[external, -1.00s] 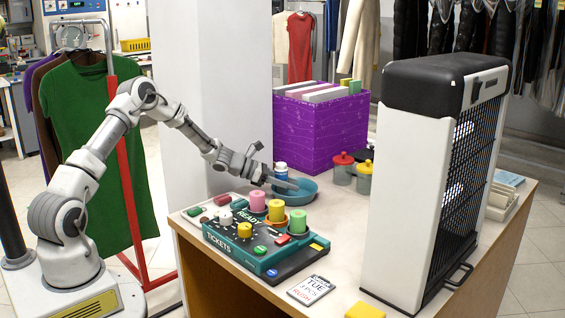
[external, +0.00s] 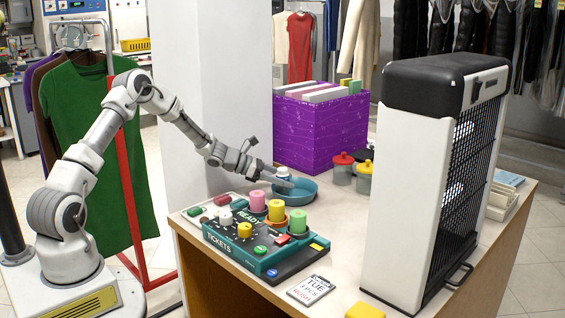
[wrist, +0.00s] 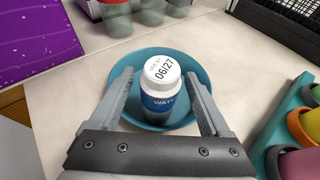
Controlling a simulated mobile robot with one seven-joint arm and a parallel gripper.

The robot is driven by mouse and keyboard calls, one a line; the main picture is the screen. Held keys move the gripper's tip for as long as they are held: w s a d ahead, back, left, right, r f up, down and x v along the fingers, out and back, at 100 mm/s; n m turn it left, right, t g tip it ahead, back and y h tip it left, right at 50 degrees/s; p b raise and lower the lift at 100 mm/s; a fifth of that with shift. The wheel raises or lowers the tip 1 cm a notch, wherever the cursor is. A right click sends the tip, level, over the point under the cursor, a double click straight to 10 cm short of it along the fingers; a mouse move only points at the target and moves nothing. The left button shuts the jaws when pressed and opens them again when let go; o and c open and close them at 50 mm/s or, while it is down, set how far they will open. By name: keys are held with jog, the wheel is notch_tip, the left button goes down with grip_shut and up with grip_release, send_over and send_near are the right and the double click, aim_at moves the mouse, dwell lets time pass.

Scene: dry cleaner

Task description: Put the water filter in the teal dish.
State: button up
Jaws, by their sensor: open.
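The water filter (wrist: 161,88) is a small white and blue cylinder with "06/27" on its white top. It stands inside the teal dish (wrist: 202,78), roughly upright. In the external view the filter's white top (external: 282,171) shows above the dish (external: 308,193), its lower part hidden by my gripper. My gripper (wrist: 158,76) is open, with one finger on each side of the filter and a visible gap to it on both sides. The fingers reach down over the dish.
A teal ticket box (external: 240,250) with colored cups and knobs stands just in front of the dish. A purple bin (external: 320,130) and lidded jars (external: 342,170) are behind. A large black and white unit (external: 415,190) stands to the right. Some counter between is clear.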

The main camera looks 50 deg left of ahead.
jog(key=p+v, duration=0.1)
jog(key=v, duration=0.9)
jog(key=s+d+r+m+g+y, duration=0.1)
jog(key=s+d+r+m+g, duration=0.2)
jog(key=s+d+r+m, duration=0.4)
jog(key=s+d+r+m+g+y, duration=0.1)
jog(key=s+d+r+m+g, duration=0.25)
jog(key=s+m, duration=0.6)
jog(key=s+a+r+m+y, duration=0.2)
jog(key=s+m, duration=0.1)
jog(key=s, duration=0.4)
jog(key=s+a+r+m+t+y, duration=0.1)
jog(key=s+m+y, duration=0.1)
jog(key=s+m, duration=0.2)
jog(key=s+a+r+m+t+y, duration=0.1)
jog(key=s+m, duration=0.3)
jog(key=s, duration=0.5)
jog(key=shift+s+a+r+y, duration=0.3)
jog(key=shift+a+r+y, duration=0.55)
jog(key=shift+y, duration=0.05)
jog(key=shift+r, duration=0.1)
notch_tip(320, 180, up, 12)
jog(key=p, duration=1.2)
